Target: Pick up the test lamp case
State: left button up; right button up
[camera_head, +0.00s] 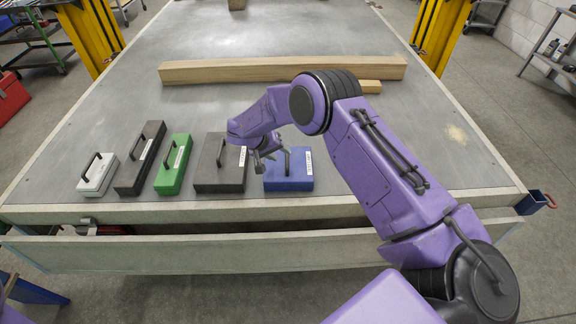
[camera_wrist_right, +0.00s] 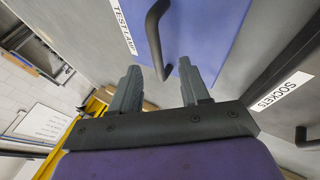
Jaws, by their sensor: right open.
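The test lamp case is the blue case (camera_head: 297,184) at the right end of a row of cases on the grey bench top, with a dark handle standing up. In the right wrist view its blue face (camera_wrist_right: 205,35) carries a white "TEST LAMP" label, and its dark handle (camera_wrist_right: 154,35) curves down toward the gap between my fingers. My right gripper (camera_head: 264,158) is open, just above the left part of the blue case; its two fingers (camera_wrist_right: 160,85) show apart with nothing clamped. I cannot tell how deep the handle lies between them. My left gripper is not in view.
A dark grey case (camera_head: 220,175) stands close left of the blue one; its neighbour in the wrist view is labelled "SOCKETS". Green (camera_head: 173,165), black (camera_head: 140,160) and white (camera_head: 98,175) cases stand further left. A wooden beam (camera_head: 230,72) lies behind. The bench's right side is mostly clear.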

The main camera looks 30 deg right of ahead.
aim_at(284, 165)
jog(key=x, duration=0.2)
jog(key=shift+d+f, duration=0.25)
jog(key=shift+s+d+f, duration=0.15)
jog(key=shift+d, duration=0.05)
jog(key=shift+a, duration=0.1)
grip_shut()
jog(key=shift+s, duration=0.1)
dwell(0.8)
